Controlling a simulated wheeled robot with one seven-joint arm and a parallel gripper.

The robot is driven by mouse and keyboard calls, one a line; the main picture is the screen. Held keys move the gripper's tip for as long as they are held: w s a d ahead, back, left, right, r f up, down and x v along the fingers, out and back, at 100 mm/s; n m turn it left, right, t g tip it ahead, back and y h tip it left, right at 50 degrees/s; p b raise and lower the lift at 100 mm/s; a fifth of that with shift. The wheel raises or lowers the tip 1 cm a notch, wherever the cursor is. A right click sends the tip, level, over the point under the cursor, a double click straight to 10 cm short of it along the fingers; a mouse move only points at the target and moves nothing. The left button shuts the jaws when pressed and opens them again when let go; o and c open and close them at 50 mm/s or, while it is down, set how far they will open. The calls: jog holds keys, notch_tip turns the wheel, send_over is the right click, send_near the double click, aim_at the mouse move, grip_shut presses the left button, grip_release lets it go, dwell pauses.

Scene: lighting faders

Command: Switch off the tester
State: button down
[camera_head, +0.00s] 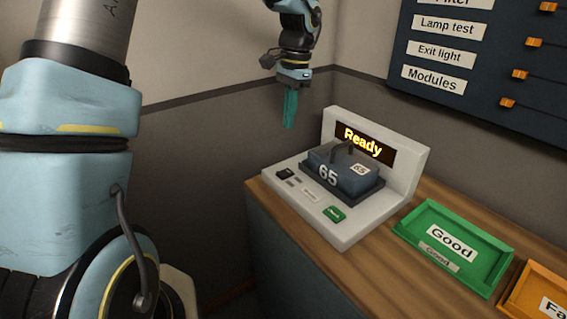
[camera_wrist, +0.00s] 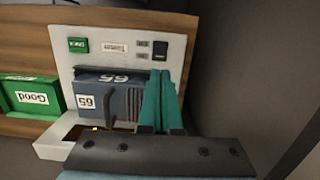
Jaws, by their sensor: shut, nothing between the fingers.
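The tester (camera_head: 415,165) is a white unit on the wooden counter, and its display (camera_head: 365,143) reads "Ready". A blue-grey module marked 65 (camera_head: 345,172) sits in its dark socket. At the tester's left front is a small black switch (camera_head: 285,174), which also shows in the wrist view (camera_wrist: 160,50). A green button (camera_head: 334,214) is at the front right of the panel. My gripper (camera_head: 289,124) has teal fingers, shut and empty. It hangs in the air above and left of the tester, apart from it. In the wrist view the fingers (camera_wrist: 163,84) cover part of the module's side.
A green tray labelled "Good" (camera_head: 408,227) stands right of the tester, with an orange tray (camera_head: 512,296) beyond it. A dark wall panel with orange faders (camera_head: 519,75) hangs above right. Walls close in behind and left of the counter.

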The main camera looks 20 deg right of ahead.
aim_at(283, 173)
jog(key=f+p, duration=0.1)
jog(key=f, duration=0.3)
jog(key=a+f+p, duration=0.1)
jog(key=f, duration=0.3)
jog(key=f+p, duration=0.1)
jog(key=f, duration=0.4)
jog(key=shift+s+a+f+p, duration=0.1)
jog(key=shift+s+a+p, duration=0.2)
jog(key=shift+p, duration=0.1)
jog(key=shift+a+f, duration=0.1)
jog(key=shift+f, duration=0.1)
jog(key=shift+w+d+r, duration=0.1)
jog(key=shift+w+d, duration=0.1)
jog(key=shift+d, duration=0.6)
jog(key=shift+r, duration=0.1)
